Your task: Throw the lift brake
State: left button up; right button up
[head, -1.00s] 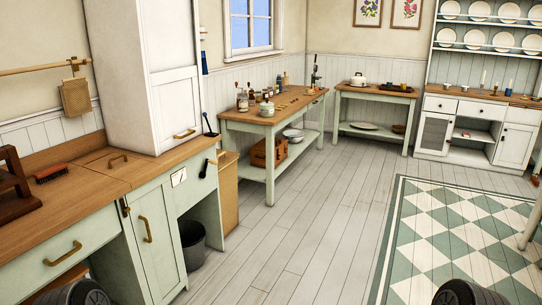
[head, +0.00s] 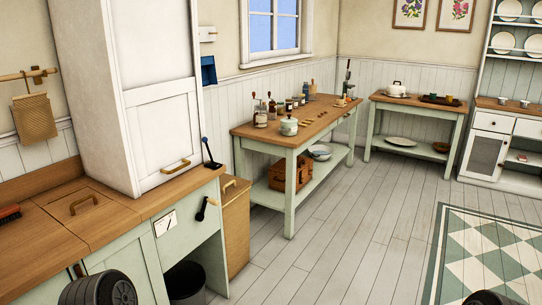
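A small lever with a blue knob (head: 207,151) stands upright on the wooden counter, at the right side of a tall white cabinet (head: 160,120) with a closed front panel and a brass handle (head: 175,166). Below it, on the green counter front, is a black handle with a pale tip (head: 203,210), tilted. Beside that handle is a white card with a dark mark (head: 165,223). I cannot tell for sure which of the two is the lift brake. Neither of my grippers is in view; only dark rounded parts of my arms show at the bottom edge.
The wooden counter (head: 50,234) runs along the left, with a brass-handled lid (head: 83,203) and a red brush (head: 9,213). A dark bin (head: 186,280) stands under it and a wooden bin (head: 236,227) beside it. A green worktable (head: 290,142) stands beyond. The plank floor (head: 320,240) is open.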

aim_at(204, 139)
jog(key=i+l+u, duration=0.1)
jog(key=i+u, duration=0.3)
jog(key=i+l+u, duration=0.2)
jog(key=u, duration=0.25)
jog(key=i+l+u, duration=0.6)
jog(key=u, duration=0.25)
jog(key=i+l+u, duration=0.25)
jog(key=l, duration=0.2)
jog(key=l+u, duration=0.2)
jog(key=l, duration=0.25)
